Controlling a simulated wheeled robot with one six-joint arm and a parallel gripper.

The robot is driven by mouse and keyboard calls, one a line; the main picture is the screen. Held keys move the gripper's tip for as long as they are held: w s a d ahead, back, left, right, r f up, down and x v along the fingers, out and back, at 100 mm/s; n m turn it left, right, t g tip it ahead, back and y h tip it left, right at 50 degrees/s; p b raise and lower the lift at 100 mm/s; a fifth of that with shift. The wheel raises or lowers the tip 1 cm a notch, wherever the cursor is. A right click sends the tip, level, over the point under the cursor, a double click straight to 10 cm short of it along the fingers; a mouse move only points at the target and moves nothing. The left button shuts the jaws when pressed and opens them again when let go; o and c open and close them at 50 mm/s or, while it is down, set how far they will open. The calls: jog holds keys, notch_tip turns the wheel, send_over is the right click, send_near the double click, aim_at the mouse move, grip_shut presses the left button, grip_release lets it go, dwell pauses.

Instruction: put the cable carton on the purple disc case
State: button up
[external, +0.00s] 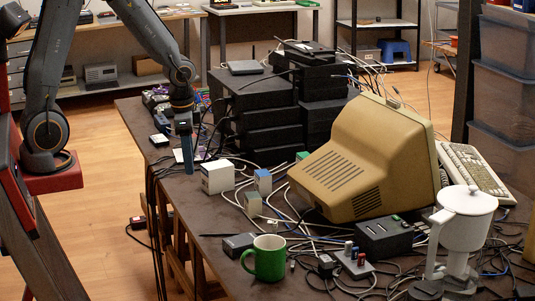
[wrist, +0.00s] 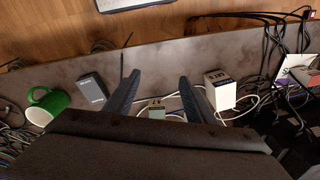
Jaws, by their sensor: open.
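A white carton with dark print (external: 217,177), which looks like the cable carton, stands upright on the dark table. It also shows in the wrist view (wrist: 220,90), just right of my right finger and apart from it. My gripper (external: 186,152) hangs above the table's left edge, left of the carton in the external view. In the wrist view its fingers (wrist: 158,80) are spread wide with nothing held between them. A flat white-and-purple item (wrist: 296,68) at the far right of the wrist view may be the purple disc case; cables partly cover it.
A small green-and-beige box (wrist: 156,108) lies beyond my fingers. A blue-and-white box (external: 263,181), green mug (external: 268,259), grey adapter (wrist: 91,91) and beige monitor (external: 350,165) stand nearby. Black stacked devices (external: 265,110) rise behind. Loose cables cross the table.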

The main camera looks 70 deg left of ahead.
jog(key=s+d+n, duration=0.3)
jog(key=s+d, duration=0.2)
jog(key=s, duration=0.2)
jog(key=shift+s+d+f+n+h, duration=0.25)
jog(key=shift+d+f+n+h, duration=0.05)
jog(key=shift+f, duration=0.1)
